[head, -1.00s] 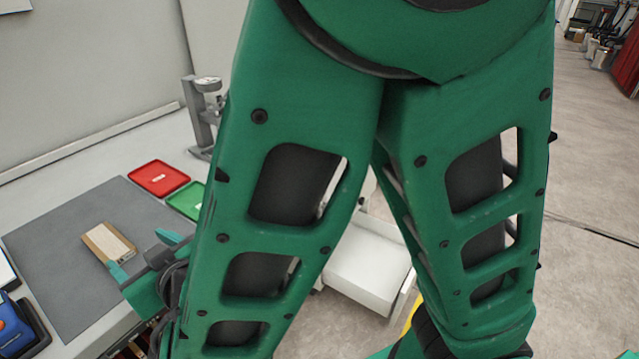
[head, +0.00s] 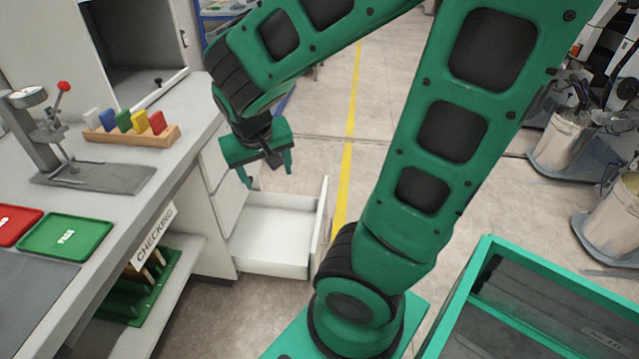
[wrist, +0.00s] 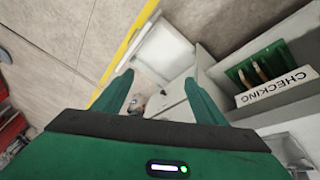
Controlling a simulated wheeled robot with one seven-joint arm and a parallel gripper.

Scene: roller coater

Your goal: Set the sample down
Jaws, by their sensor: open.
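My gripper (head: 268,178) hangs open over the open drawer (head: 272,238), with nothing between its fingers. The wrist view also shows my gripper (wrist: 156,88) with its two fingers apart and empty. The sample is not visible in either current view. A light wooden block lay on the grey mat in the earlier head view; only a corner of that mat (head: 35,305) shows now, at the lower left.
The bench holds a red tray (head: 14,222), a green PASS tray (head: 66,236), a gauge stand (head: 45,135) and a rack of coloured pieces (head: 132,132). Below is a CHECKING shelf (head: 185,260). A green-framed bin (head: 480,290) stands at the lower right.

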